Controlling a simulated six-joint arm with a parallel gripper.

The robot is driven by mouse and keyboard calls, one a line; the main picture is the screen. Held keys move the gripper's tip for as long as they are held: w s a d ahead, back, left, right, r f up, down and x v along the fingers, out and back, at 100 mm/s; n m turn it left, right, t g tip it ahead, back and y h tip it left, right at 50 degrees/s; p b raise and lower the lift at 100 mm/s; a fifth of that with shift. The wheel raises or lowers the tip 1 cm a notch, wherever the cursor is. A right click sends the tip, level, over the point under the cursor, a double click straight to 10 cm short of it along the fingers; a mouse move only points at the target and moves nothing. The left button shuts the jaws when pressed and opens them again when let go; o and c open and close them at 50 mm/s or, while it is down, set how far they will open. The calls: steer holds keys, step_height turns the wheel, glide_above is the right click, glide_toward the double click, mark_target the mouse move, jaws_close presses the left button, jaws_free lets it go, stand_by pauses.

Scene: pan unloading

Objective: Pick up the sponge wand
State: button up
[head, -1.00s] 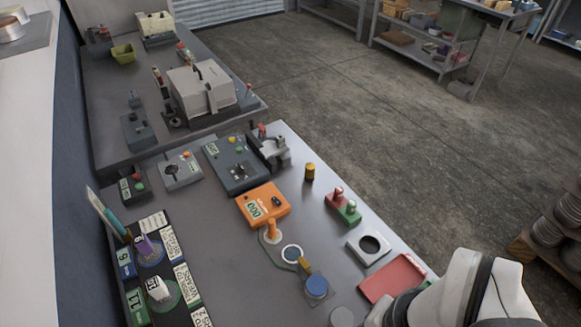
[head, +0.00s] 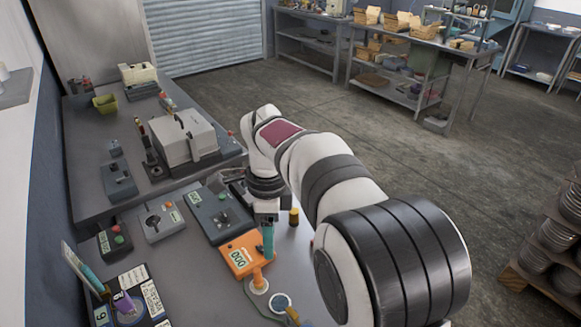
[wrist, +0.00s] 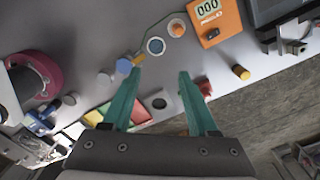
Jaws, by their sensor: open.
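A short orange upright piece (head: 257,280) stands on a white round base beside the orange meter (head: 238,258); its round top shows in the wrist view (wrist: 177,27). A thin green cable curves near it towards a small yellow piece (head: 292,314), seen by a blue disc (wrist: 124,65) in the wrist view. I cannot tell for sure which of these is the sponge wand. My gripper (wrist: 160,74) is open and empty, its teal fingers above the table. In the wrist view the orange top lies beyond the fingertips. In the head view only one finger shows clearly.
A white ring (wrist: 156,45) lies between the blue disc and the orange piece. A grey block with a hole (wrist: 158,103) and a yellow-black post (wrist: 240,72) stand nearby. Grey control boxes (head: 213,212) stand behind the meter. My arm hides the table's right side.

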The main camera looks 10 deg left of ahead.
steer(key=m, duration=0.2)
glide_above(257, 269)
steer(key=s, duration=0.1)
step_height(257, 269, down, 3)
steer(key=f, duration=1.5)
steer(key=shift+w+f, duration=0.25)
steer(key=shift+w, duration=0.1)
jaws_close()
